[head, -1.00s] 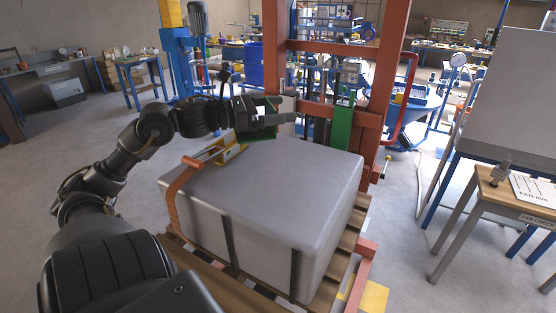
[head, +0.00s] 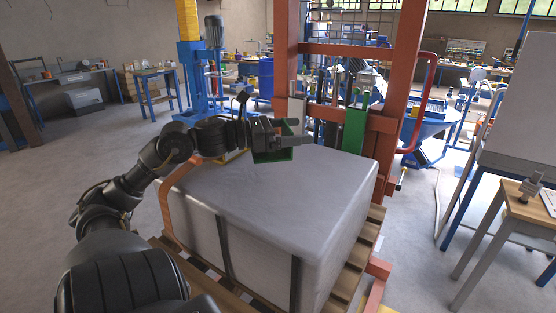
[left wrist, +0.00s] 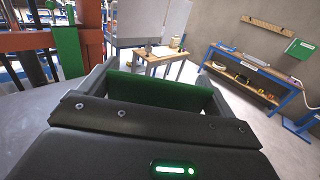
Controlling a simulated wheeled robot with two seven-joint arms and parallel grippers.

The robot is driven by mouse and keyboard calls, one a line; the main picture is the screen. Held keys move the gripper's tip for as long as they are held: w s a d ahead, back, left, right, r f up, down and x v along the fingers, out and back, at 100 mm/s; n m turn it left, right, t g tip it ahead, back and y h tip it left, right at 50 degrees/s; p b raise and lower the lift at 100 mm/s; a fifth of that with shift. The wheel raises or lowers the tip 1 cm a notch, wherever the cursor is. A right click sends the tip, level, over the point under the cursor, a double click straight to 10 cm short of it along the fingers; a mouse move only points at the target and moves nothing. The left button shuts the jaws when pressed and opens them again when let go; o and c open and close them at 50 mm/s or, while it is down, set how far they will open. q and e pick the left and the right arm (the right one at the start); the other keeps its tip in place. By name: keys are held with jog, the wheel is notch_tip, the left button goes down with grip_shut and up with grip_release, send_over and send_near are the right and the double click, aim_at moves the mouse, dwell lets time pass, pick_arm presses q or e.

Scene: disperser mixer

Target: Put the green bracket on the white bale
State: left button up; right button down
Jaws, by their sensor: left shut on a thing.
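My left gripper (head: 292,133) is shut on the green bracket (head: 272,155) and holds it over the far part of the white bale (head: 290,195). The bale is a big pale grey-white block with a flat top and dark straps. The bracket hangs under the fingers, near the bale's top; I cannot tell whether they touch. In the left wrist view the bracket (left wrist: 160,92) shows as a green plate between the two fingers. The bale's top (left wrist: 30,112) shows at the left there. My right gripper is not in view.
The bale stands on a wooden pallet (head: 345,292) before a red-orange lifting frame (head: 397,70). A green upright plate (head: 355,130) stands behind the bale. An orange bar (head: 165,205) curves around its left side. A small wooden table (head: 525,207) stands at the right.

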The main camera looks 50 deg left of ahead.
pick_arm(q)
jog(key=w+f+p, duration=0.2)
jog(key=w+f, duration=0.1)
jog(key=w, duration=0.1)
jog(key=w+d+f+p, duration=0.1)
jog(key=w+f+p, duration=0.1)
jog(key=w, duration=0.2)
jog(key=w+d+f+p, duration=0.1)
jog(key=w+f+p, duration=0.1)
jog(key=w, duration=0.3)
jog(key=shift+d+f, duration=0.1)
jog(key=shift+f, duration=0.7)
jog(key=shift+w+f, duration=0.1)
jog(key=shift+f, duration=0.2)
jog(key=shift+w+d+f+p, duration=0.2)
jog(key=shift+w+f+p, duration=0.05)
jog(key=shift+p, duration=0.3)
notch_tip(320, 180, down, 2)
jog(key=shift+f+p, duration=0.2)
jog(key=shift+p, duration=0.8)
jog(key=shift+f, duration=0.4)
